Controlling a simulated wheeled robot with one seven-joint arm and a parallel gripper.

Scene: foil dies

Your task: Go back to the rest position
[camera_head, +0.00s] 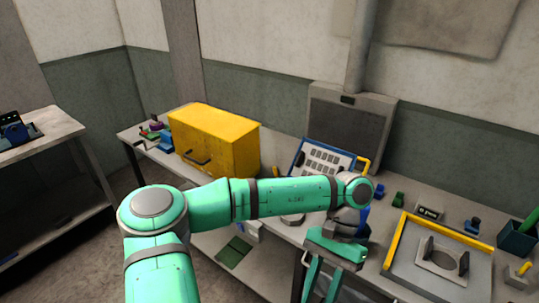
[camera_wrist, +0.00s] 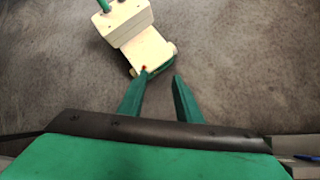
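My gripper (camera_head: 322,288) hangs pointing down in front of the workbench (camera_head: 200,235), at the lower middle of the head view. In the wrist view its two green fingers (camera_wrist: 163,78) stand apart with a gap between them. Nothing is held between them, and the floor (camera_wrist: 240,60) shows beyond. My green arm stretches from the lower left across the head view and hides part of the bench.
A yellow cabinet (camera_head: 225,142) stands on the bench's left part. A tilted panel (camera_head: 325,158) stands mid-bench. A tray with a yellow bar (camera_head: 440,230) and a dark blue holder (camera_head: 516,240) are at right. Another table (camera_head: 40,145) stands far left. Floor shows between the tables.

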